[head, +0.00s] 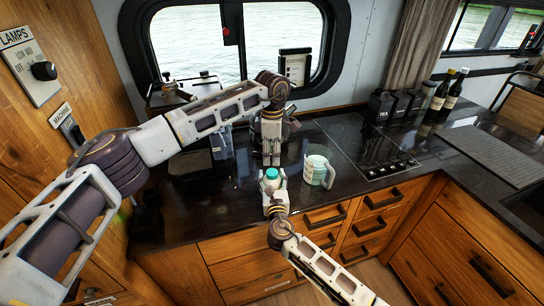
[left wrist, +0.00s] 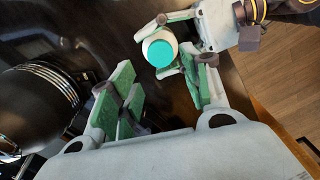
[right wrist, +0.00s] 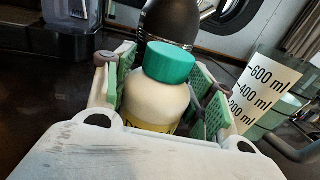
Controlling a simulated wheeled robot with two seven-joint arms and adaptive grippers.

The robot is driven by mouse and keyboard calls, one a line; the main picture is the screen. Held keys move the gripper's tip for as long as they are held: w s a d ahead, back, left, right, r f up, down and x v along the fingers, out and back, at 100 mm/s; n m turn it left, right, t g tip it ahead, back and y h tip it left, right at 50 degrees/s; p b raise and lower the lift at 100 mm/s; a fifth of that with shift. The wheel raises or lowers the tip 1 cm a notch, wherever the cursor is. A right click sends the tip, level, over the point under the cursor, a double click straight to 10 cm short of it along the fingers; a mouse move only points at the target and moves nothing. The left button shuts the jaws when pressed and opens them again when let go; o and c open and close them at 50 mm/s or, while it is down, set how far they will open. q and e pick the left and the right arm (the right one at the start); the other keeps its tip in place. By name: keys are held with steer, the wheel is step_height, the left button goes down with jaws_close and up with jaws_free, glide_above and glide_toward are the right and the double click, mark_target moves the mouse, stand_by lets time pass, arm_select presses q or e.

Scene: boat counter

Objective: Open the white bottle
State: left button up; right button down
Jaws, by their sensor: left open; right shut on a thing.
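The white bottle (right wrist: 158,101) with a teal cap (right wrist: 170,62) stands upright on the dark counter. In the head view its cap (head: 271,173) shows between the fingers of my right gripper (head: 272,182). My right gripper is shut on the bottle's body, one green-padded finger on each side, below the cap. My left gripper (head: 271,160) is above and just behind the bottle, pointing down. In the left wrist view its fingers (left wrist: 165,90) are apart and empty, with the cap (left wrist: 160,53) beyond them. The cap is on the bottle.
A measuring jug (head: 317,171) stands close to the right of the bottle; it also shows in the right wrist view (right wrist: 262,90). A dark rounded vessel (right wrist: 170,20) stands behind the bottle. A hob (head: 365,145) and dark wine bottles (head: 452,92) are further right.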

mark_target(272, 172)
stand_by(0.5)
arm_select(q)
steer(key=shift+f, duration=3.95)
steer(key=c, duration=0.9)
steer(key=shift+n, duration=1.6)
steer(key=o, duration=1.2)
steer(key=shift+c, duration=0.2)
steer(key=shift+r, duration=0.15)
